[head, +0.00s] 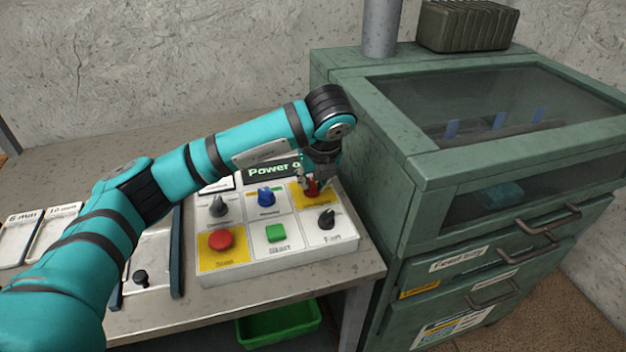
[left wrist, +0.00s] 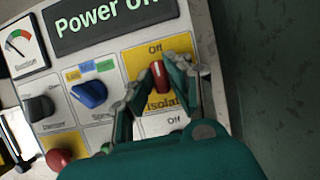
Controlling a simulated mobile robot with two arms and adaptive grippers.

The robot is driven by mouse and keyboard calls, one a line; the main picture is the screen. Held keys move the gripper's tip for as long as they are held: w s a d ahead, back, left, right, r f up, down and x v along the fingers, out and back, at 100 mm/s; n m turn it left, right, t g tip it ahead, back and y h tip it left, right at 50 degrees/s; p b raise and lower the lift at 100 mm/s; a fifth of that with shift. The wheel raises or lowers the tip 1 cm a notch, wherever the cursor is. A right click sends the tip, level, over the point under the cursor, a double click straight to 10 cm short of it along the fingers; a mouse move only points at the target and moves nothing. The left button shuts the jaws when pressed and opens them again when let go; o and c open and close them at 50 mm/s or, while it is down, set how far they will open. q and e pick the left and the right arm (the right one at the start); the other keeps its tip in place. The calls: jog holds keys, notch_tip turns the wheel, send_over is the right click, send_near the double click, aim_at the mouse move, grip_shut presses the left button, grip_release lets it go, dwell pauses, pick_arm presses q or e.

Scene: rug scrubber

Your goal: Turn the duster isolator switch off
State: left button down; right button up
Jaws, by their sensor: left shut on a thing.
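The isolator switch (head: 312,187) is a red knob on a yellow panel at the back right of the control box (head: 290,262). In the left wrist view the red isolator knob (left wrist: 158,76) has a white pointer line and "Off" printed above it. My left gripper (head: 318,183) reaches down onto the knob from above. In the left wrist view my left gripper's fingers (left wrist: 159,80) are on both sides of the knob, shut on it. The display (left wrist: 105,22) reads "Power o…", its end cut off or hidden. My right gripper is not in view.
Other controls are close by: a blue knob (head: 266,196), a grey knob (head: 219,206), a black knob (head: 326,219), a green button (head: 276,233) and a red button (head: 220,240). The green cabinet (head: 400,190) stands right of the box. A green bin (head: 280,325) is below the table.

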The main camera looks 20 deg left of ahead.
pick_arm(q)
jog(key=shift+s+f, duration=0.15)
jog(key=shift+f, duration=0.2)
jog(key=c, duration=1.4)
grip_release()
jog(key=shift+o, duration=0.6)
jog(key=shift+r, duration=0.2)
jog(key=shift+r, duration=0.25)
jog(key=v, duration=1.1)
jog(key=shift+d, duration=0.15)
